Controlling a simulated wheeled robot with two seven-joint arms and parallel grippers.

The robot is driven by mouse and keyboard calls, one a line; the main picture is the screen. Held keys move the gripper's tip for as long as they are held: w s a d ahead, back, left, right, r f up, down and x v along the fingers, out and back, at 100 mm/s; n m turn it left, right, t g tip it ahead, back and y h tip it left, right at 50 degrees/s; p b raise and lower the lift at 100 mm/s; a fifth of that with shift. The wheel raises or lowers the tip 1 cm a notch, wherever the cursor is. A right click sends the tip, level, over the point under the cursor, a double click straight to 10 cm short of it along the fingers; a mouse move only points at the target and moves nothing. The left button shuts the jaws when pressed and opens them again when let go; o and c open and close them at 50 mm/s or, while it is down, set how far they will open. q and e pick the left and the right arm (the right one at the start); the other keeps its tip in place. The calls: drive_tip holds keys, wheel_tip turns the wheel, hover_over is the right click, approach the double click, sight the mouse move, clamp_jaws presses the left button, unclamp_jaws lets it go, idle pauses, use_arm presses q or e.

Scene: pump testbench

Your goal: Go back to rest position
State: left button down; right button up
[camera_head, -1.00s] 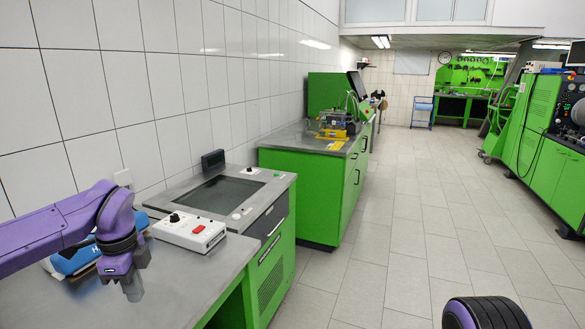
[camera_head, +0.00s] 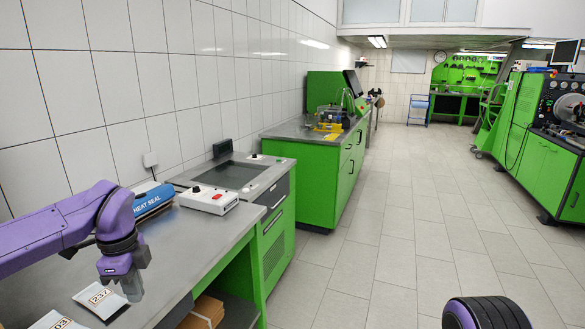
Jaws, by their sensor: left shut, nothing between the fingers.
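My left gripper (camera_head: 121,287) hangs at the end of my purple left arm at the lower left, fingers pointing down and shut with nothing between them. It is over the grey steel bench top, in front of the blue heat sealer (camera_head: 150,200). A white bag marked 237 (camera_head: 92,300) lies partly behind the gripper's fingers. Another bag marked 03 (camera_head: 60,323) is cut off by the bottom edge. Part of my right arm shows at the bottom right; its gripper is not in view.
A white control box with a red switch (camera_head: 207,199) sits on the bench (camera_head: 200,240). Cardboard (camera_head: 203,313) lies on the shelf below. A green cabinet (camera_head: 320,185) stands further back. The tiled floor (camera_head: 400,220) is clear. Green machines (camera_head: 545,140) stand at the right.

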use_arm(q)
wheel_tip(320, 180, down, 14)
drive_tip(key=w+d+m+t+y, duration=0.2)
drive_tip(key=m+t+y, duration=0.4)
drive_tip(key=m, duration=1.8)
drive_tip(key=s+d+f+m+t+h, duration=0.1)
drive_tip(key=s+d+f+m, duration=0.3)
drive_tip(key=s+f+m, duration=0.5)
drive_tip(key=s+a+f+m+g, duration=0.1)
drive_tip(key=s+f+m, duration=0.3)
drive_tip(key=s, duration=0.4)
drive_tip(key=s+a+f+m+g+h, duration=0.1)
drive_tip(key=s+f+m, duration=0.4)
drive_tip(key=s+m, duration=0.1)
drive_tip(key=s+a+f+m+g, duration=0.1)
drive_tip(key=s+f+m, duration=0.3)
drive_tip(key=s, duration=0.5)
drive_tip(key=shift+s+a+f+m+g+h, duration=0.2)
drive_tip(key=shift+s+a+m+g+h, duration=0.25)
drive_tip(key=shift+m, duration=0.45)
